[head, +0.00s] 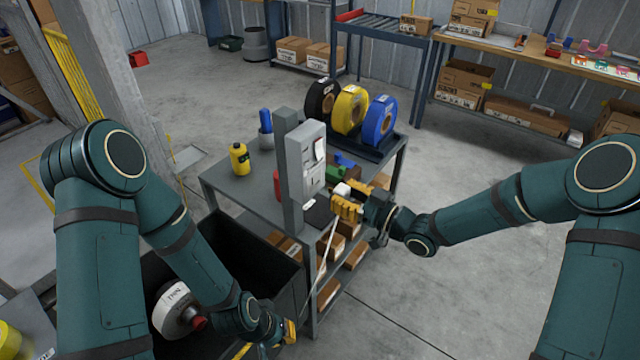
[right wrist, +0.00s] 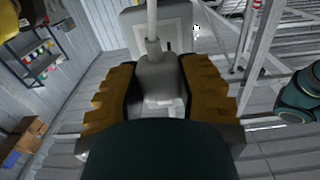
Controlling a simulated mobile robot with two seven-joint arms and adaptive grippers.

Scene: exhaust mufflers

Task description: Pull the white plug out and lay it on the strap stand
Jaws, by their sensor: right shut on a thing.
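The white plug (head: 342,189) is beside the front of a grey socket box (head: 306,150) on a post. My right gripper (head: 348,205) is shut on it. In the right wrist view, the plug (right wrist: 158,78) sits between the yellow-brown fingers, with a pale cord (right wrist: 152,18) running up from it. I cannot tell whether its prongs are in the socket. Rolls of black, yellow and blue strap stand in a dark holder (head: 388,148), seemingly the strap stand, at the table's back right. My left gripper (head: 280,335) is low at the bottom edge; its finger opening is unclear.
The grey table (head: 235,190) holds a yellow bottle (head: 239,159), a blue item in a cup (head: 266,128), and small green and blue items near the box. Cartons fill its lower shelves. A black bin (head: 225,250) with a white-and-red object stands in front.

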